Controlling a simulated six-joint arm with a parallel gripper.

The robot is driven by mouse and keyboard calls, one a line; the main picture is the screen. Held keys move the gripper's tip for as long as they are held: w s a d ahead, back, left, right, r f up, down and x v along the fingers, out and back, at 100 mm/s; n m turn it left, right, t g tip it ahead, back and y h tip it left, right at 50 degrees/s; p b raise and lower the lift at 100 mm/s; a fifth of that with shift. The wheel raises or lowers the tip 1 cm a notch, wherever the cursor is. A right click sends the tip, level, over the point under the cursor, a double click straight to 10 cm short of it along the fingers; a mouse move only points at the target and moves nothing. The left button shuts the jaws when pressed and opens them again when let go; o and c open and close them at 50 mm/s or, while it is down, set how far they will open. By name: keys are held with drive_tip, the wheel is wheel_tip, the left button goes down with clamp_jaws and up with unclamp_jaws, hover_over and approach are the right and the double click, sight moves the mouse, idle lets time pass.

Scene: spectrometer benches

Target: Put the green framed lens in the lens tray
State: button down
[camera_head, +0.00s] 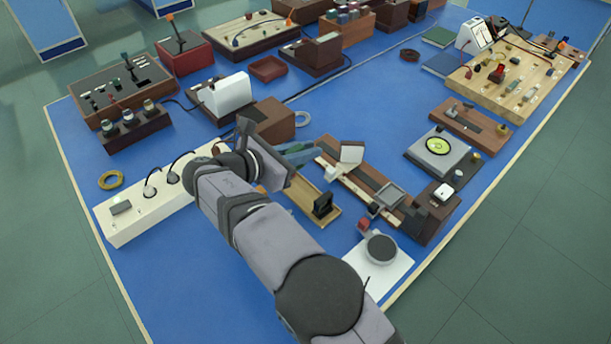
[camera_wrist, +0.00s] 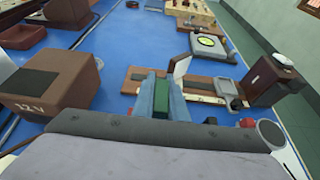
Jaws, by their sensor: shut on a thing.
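The green framed lens (camera_wrist: 167,98) shows as a green block between the two blue-grey fingers of my gripper (camera_wrist: 165,92) in the wrist view. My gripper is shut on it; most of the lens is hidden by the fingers. In the head view my gripper (camera_head: 303,154) is beside the left end of the brown optical bench, above and behind a light wooden tray. This tray (camera_head: 296,194) appears to be the lens tray. My arm hides the tray's left part.
The optical bench (camera_head: 337,172) carries a white screen (camera_head: 352,152), a grey framed plate (camera_head: 388,194) and a dark box at its right end. A brown 12 V box (camera_wrist: 54,78) stands left of my gripper. A white plate with a grey disc (camera_head: 381,249) lies right of the tray.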

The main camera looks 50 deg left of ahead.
drive_tip(key=shift+f, duration=3.45)
drive_tip(key=shift+f, duration=0.1)
drive_tip(key=c, duration=2.1)
unclamp_jaws()
drive_tip(key=shift+o, duration=0.3)
drive_tip(key=v, duration=1.2)
drive_tip(key=shift+b, duration=0.35)
